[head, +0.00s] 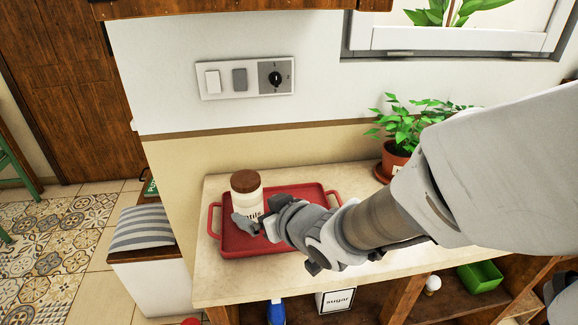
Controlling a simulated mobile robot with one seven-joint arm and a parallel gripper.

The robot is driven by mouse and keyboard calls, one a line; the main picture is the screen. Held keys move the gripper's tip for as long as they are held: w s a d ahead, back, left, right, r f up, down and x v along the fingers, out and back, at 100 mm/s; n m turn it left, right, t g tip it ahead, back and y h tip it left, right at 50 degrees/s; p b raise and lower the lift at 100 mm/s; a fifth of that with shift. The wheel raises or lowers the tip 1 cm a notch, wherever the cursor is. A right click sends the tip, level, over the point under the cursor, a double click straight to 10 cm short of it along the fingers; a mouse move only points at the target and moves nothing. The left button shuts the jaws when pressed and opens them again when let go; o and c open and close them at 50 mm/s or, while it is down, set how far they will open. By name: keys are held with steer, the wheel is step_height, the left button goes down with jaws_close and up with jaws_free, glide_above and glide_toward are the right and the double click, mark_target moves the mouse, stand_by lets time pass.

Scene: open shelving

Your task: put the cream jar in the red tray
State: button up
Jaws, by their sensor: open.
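The cream jar (246,202) has a cream body with dark lettering and a brown lid. It stands upright in the left part of the red tray (312,188), which lies on the counter. My gripper (254,224) is open at the front of the jar, low down by its lettering. One grey finger shows in front of the jar's lower part. The other finger is not clearly visible, and I cannot tell whether either touches the jar. My gripper and arm hide the jar's lower right and part of the tray.
A potted plant (391,160) stands on the counter behind my arm. The wall with a switch panel (245,78) rises behind the tray. A shelf below holds a sugar box (335,301), a blue item (276,312) and a green bin (480,277). A striped cushion (143,228) lies at left.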

steer(key=shift+b+v, duration=1)
steer(key=shift+b, duration=0.55)
steer(key=b+v, duration=0.1)
steer(key=v, duration=0.2)
steer(key=shift+s+d+b, duration=0.1)
steer(key=shift+b, duration=0.2)
steer(key=d+r+m+t+h, duration=0.1)
steer(key=d+m+h, duration=0.45)
steer(key=d, duration=0.95)
steer(key=s+d+f+m+g+h, duration=0.1)
steer(key=s+d+g, duration=0.3)
steer(key=s, duration=0.7)
steer(key=shift+s+d+m+g+h, duration=0.2)
steer(key=shift+d+m+g+h, duration=0.1)
steer(key=shift+d+m+h, duration=0.55)
steer(key=shift+d, duration=0.1)
